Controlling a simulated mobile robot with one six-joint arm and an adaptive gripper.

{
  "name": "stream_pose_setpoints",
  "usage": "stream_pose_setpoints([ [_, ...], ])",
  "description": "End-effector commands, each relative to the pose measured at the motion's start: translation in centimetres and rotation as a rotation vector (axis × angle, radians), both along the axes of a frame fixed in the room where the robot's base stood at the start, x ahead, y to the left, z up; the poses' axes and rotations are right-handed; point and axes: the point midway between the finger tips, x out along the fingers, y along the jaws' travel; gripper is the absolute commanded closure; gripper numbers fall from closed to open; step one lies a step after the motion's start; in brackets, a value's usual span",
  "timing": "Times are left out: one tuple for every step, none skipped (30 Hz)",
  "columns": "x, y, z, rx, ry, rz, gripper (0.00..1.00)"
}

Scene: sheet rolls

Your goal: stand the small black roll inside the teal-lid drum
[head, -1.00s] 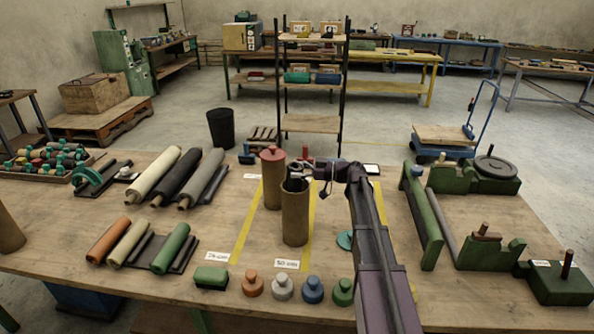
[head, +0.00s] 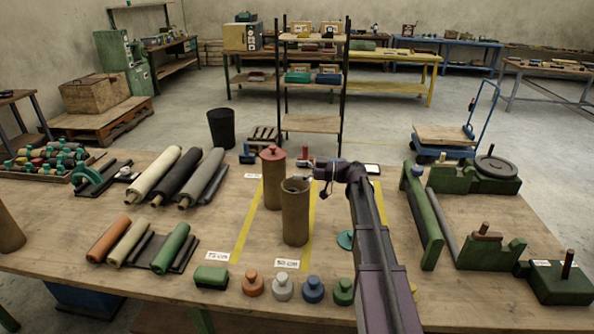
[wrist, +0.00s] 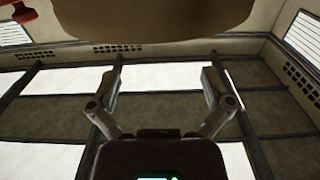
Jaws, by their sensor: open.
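The open tan drum (head: 295,215) stands upright on the bench, its mouth uncovered. A teal lid (head: 344,240) lies flat on the bench to its right, partly behind my arm. No black roll shows above the drum's rim, and the inside is too small to make out. My gripper (head: 313,172) is beside and slightly above the drum's mouth, on its right. In the wrist view my gripper (wrist: 162,80) has its fingers spread with nothing between them; a tan drum's curved side (wrist: 160,18) fills the top.
A second drum with a red lid (head: 272,180) stands close behind left. Larger rolls (head: 178,175) and short rolls (head: 140,243) lie to the left. Several knobbed plugs (head: 283,287) line the front. Green stands (head: 425,215) are at right. Bench space left of the drum is clear.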

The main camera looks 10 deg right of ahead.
Motion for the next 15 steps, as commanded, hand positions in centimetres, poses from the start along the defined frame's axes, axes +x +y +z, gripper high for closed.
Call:
stream_pose_setpoints([
  [0.0, -0.2, 0.0, 0.0, 0.0, -0.001, 0.0],
  [-0.1, -0.3, 0.0, 0.0, 0.0, -0.001, 0.0],
  [-0.1, -0.5, 0.0, 0.001, 0.0, -0.001, 0.0],
  [-0.2, -0.7, 0.0, 0.001, 0.0, -0.002, 0.0],
  [-0.2, -0.8, 0.0, 0.001, 0.0, -0.002, 0.0],
  [-0.3, -1.1, 0.0, 0.001, 0.0, -0.002, 0.0],
  [-0.4, -1.4, 0.0, 0.001, 0.0, -0.002, 0.0],
  [-0.5, -1.7, 0.0, 0.001, 0.0, -0.002, 0.0],
  [-0.6, -2.1, 0.0, 0.001, 0.0, -0.002, 0.0],
  [-0.8, -2.5, 0.0, 0.001, 0.0, -0.003, 0.0],
  [-0.9, -2.9, 0.0, 0.001, 0.0, -0.003, 0.0],
  [-1.1, -3.4, 0.0, 0.001, 0.0, -0.003, 0.0],
  [-1.2, -3.8, 0.0, 0.001, 0.0, -0.003, 0.0],
  [-1.3, -4.3, 0.0, 0.001, 0.0, -0.003, 0.0],
  [-1.5, -4.9, 0.0, 0.002, -0.001, -0.003, 0.0],
])
